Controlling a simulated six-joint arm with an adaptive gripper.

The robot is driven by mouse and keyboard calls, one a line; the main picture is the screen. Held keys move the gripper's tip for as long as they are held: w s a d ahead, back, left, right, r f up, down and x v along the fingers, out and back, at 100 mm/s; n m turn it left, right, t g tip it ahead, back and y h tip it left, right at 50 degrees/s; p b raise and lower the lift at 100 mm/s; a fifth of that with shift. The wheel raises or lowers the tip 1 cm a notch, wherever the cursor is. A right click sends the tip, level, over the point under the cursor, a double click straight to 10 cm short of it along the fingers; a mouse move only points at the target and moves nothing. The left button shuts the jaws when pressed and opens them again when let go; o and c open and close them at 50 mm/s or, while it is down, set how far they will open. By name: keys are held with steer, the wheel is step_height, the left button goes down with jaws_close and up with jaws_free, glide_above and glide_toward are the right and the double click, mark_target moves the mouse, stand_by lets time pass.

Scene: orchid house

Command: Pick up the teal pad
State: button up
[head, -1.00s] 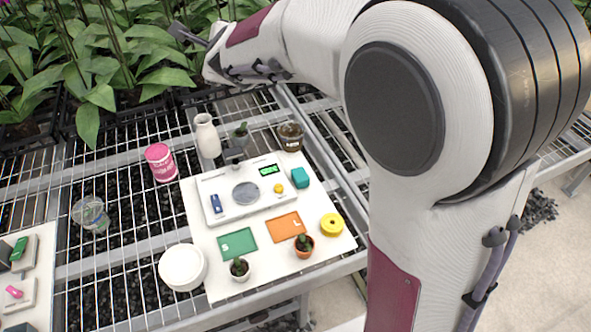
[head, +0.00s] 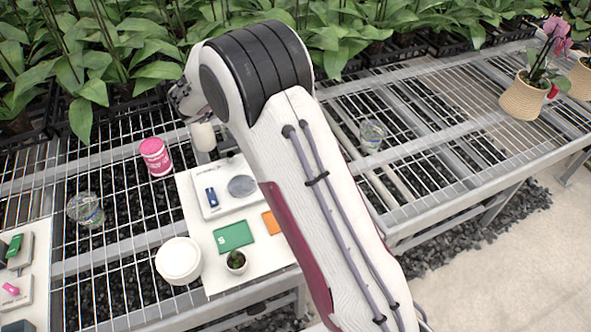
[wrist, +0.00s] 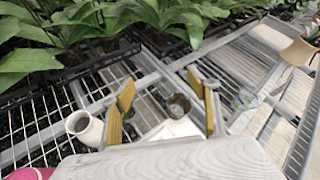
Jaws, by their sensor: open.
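The teal pad does not show in either view now; my arm covers the right part of the white board (head: 200,270), where a small teal block stood earlier. In the wrist view my gripper (wrist: 162,92) is open, its two yellow-brown fingers apart with nothing held between them. Beyond the gap I see a dark-filled glass jar (wrist: 178,106) and part of the white board (wrist: 172,129). In the head view the gripper's jaws cannot be made out behind my arm.
A white vase (head: 203,137) stands behind the board, also left in the wrist view (wrist: 84,127). A pink tub (head: 156,157), white round container (head: 179,261), clear cup (head: 86,210) and small potted cactus (head: 236,262) are nearby.

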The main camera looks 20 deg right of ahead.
steer(key=s+d+f+m+g+h, duration=0.1)
steer(key=s+f+m+g, duration=0.2)
steer(key=f, duration=0.4)
steer(key=s+d+f+m+g+h, duration=0.1)
steer(key=s+f+m+g+h, duration=0.1)
steer(key=s+f+m, duration=0.4)
steer(key=s+d+f+m+g+h, duration=0.1)
steer(key=s+f+m+g, duration=0.3)
steer(key=f, duration=0.4)
steer(key=shift+s+g+h, duration=0.4)
steer(key=shift+s+h, duration=0.05)
steer(key=shift+h, duration=0.05)
steer(key=shift+x, duration=1.3)
steer(key=shift+d, duration=0.1)
steer(key=shift+x, duration=2.5)
steer(key=shift+s+f, duration=0.1)
steer(key=shift+s, duration=0.05)
